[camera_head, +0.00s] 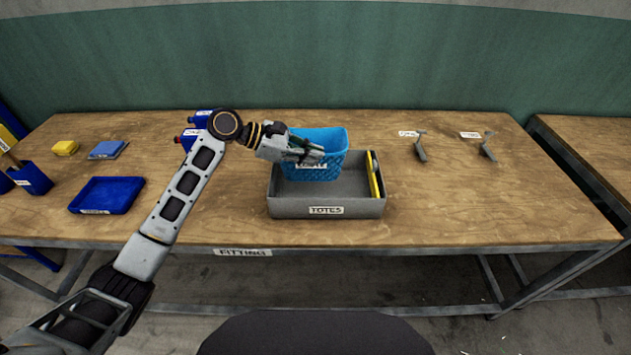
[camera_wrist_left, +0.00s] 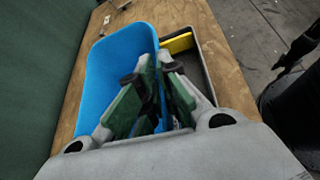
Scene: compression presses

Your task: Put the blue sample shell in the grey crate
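The blue sample shell (camera_head: 330,146) is an open, basket-like tub with a textured outer wall and a white label. In the head view it overlaps the back left of the grey crate (camera_head: 290,209), which is labelled TOTES. I cannot tell whether its base touches the crate floor. My left gripper (camera_head: 318,155) is at the shell's near left side. In the left wrist view the green-padded fingers (camera_wrist_left: 150,76) close on the wall of the shell (camera_wrist_left: 112,62), hiding part of it. My right gripper is not in view.
A yellow and black item (camera_head: 374,175) lies along the crate's right side. A blue tray (camera_head: 106,196), yellow block (camera_head: 65,148) and blue bottles (camera_head: 189,138) are to the left. Two grey brackets (camera_head: 420,150) (camera_head: 487,150) lie to the right.

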